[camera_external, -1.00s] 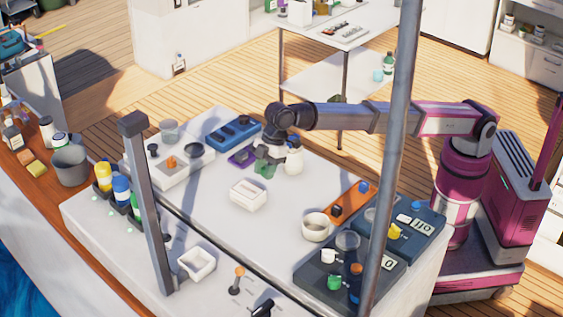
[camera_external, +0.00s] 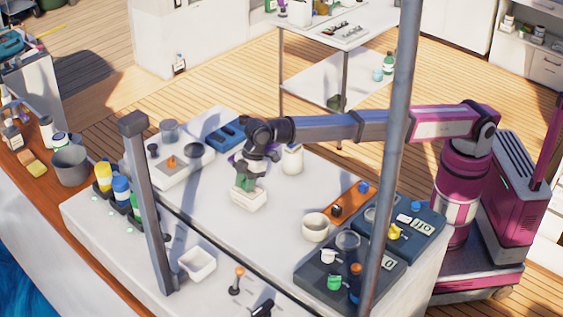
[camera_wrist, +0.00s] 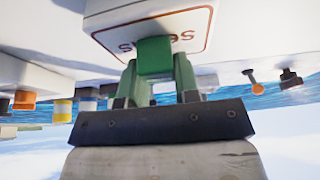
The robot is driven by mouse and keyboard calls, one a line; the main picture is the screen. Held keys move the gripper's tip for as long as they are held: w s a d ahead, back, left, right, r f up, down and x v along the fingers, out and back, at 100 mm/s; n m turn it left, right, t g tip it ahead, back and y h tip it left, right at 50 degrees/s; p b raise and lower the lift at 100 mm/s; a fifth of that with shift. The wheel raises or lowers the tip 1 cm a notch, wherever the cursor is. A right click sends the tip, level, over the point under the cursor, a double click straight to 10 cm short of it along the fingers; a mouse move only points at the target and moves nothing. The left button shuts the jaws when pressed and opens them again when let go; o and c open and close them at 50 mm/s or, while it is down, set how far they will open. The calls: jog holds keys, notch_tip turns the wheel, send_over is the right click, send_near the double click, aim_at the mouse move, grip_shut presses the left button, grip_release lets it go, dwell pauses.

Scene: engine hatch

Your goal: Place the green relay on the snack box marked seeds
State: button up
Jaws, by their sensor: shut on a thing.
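My gripper (camera_external: 245,178) is shut on the green relay (camera_wrist: 154,58), which sits between its two fingers in the wrist view. The relay also shows as a small green patch (camera_external: 244,186) in the external view. The white snack box (camera_external: 248,201) is directly under it on the worktop. In the wrist view, the box (camera_wrist: 110,15) shows a red-bordered face with lettering that looks like "seeds", seen upside down. The relay overlaps that face in the picture. I cannot tell whether it touches it.
A white jar (camera_external: 292,160) stands right of my gripper. A blue tray (camera_external: 222,135) lies behind it. A second white box (camera_external: 196,263) is nearer the front. A grey post (camera_external: 148,215) rises at the left.

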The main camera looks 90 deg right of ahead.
jog(key=o, duration=0.9)
jog(key=shift+f, duration=0.1)
jog(key=v, duration=1.2)
